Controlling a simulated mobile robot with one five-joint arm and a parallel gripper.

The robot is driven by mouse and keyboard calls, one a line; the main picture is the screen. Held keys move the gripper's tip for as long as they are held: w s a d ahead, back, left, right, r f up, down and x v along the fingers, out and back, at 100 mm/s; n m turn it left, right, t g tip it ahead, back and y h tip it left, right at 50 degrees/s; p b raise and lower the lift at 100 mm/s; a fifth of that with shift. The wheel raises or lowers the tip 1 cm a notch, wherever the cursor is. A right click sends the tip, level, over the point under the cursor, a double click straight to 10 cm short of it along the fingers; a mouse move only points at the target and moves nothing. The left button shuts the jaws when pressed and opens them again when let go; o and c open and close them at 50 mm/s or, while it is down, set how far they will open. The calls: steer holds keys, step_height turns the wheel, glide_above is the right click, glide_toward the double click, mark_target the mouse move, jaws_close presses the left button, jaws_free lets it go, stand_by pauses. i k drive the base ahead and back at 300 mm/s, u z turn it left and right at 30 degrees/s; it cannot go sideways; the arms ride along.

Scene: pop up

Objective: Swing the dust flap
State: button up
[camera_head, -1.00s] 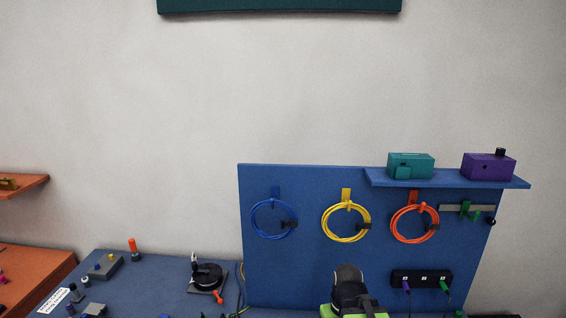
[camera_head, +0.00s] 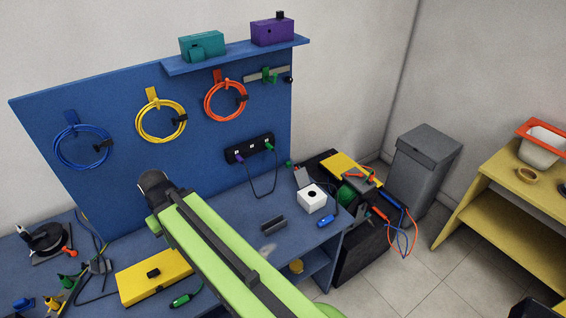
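I cannot tell for sure which part is the dust flap. A white box (camera_head: 312,198) with a dark round hole on top stands at the right end of the blue bench, and a grey upright panel (camera_head: 302,178) is right behind it. A teal box (camera_head: 202,46) on the shelf has a small flap-like piece on its front. My green arm reaches across the middle of the view, left of the white box and below the teal box. Its dark rounded end hides part of the blue board. My gripper's fingers do not show.
The blue bench (camera_head: 235,208) has a yellow case (camera_head: 153,278) and a dark grey block (camera_head: 273,224). A blue pegboard (camera_head: 110,100) holds cable coils. A grey bin (camera_head: 424,165) and yellow table (camera_head: 510,175) stand right.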

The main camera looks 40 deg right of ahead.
mark_target(302, 176)
steer(key=u, duration=1.15)
steer(key=k, duration=0.7)
steer(key=z, duration=0.55)
steer(key=i, duration=0.95)
steer(key=u, duration=0.15)
